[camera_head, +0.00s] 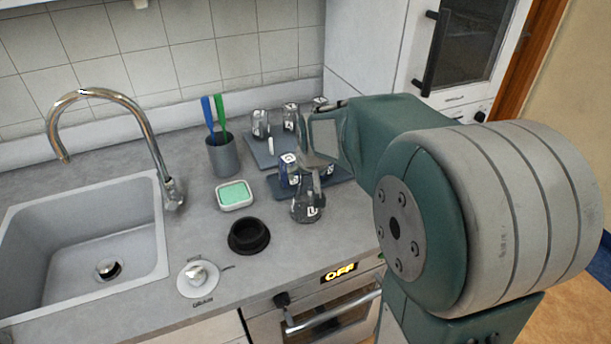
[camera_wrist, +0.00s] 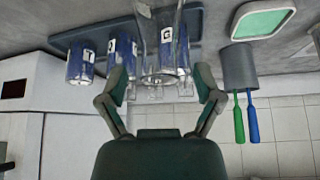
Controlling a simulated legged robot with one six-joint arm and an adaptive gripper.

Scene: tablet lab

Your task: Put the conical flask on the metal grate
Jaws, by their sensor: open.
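The conical flask (camera_head: 306,209) is clear glass with dark, pale-marked sides and stands on the grey counter in front of the blue tray. In the wrist view its clear glass (camera_wrist: 152,42) shows between the fingers, in front of a blue jar. My gripper (camera_head: 314,172) is above and around the flask's upper part in the head view. In the wrist view my gripper (camera_wrist: 162,88) is open, with a finger on each side of the glass. I cannot tell whether either finger touches it. I cannot make out a metal grate in either view.
Blue labelled jars (camera_wrist: 82,62) stand on a blue tray (camera_head: 283,190) behind the flask. The sink (camera_head: 85,235) is farther left.

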